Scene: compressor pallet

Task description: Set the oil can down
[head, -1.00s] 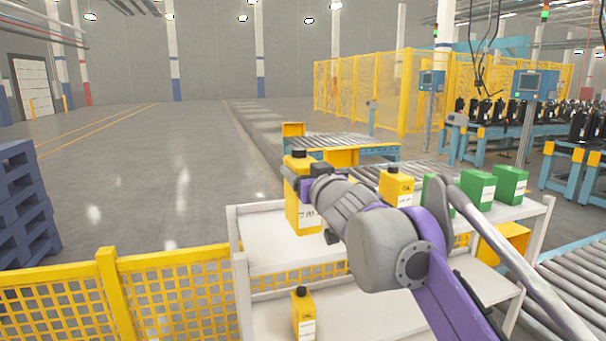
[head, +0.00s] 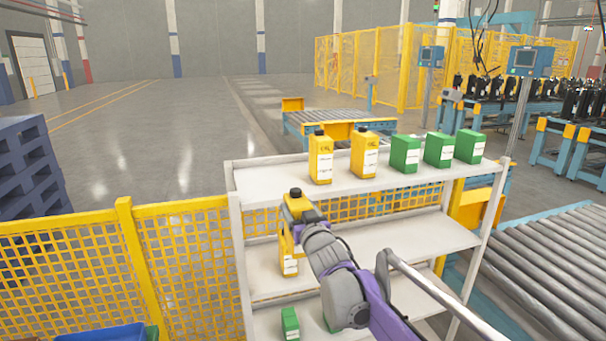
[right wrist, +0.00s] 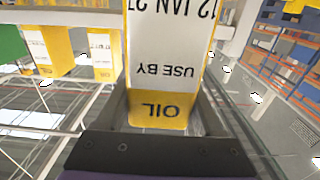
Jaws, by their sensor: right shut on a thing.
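My right gripper (head: 302,222) is shut on a yellow oil can (head: 298,208) with a dark cap. The can is held at the left front of a white rack (head: 262,195), below its top shelf in the head view. In the right wrist view the oil can (right wrist: 160,110) fills the jaws, its OIL label upside down in the picture. Whether the held can touches anything is hidden. My left gripper is not in view.
Two yellow cans (head: 364,155) and three green cans (head: 405,155) stand on the top shelf. The middle shelf (head: 400,240) has clear room to the right. A small green can (head: 290,324) is lower down. Yellow mesh fencing (head: 180,260) stands at left, rollers (head: 540,260) at right.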

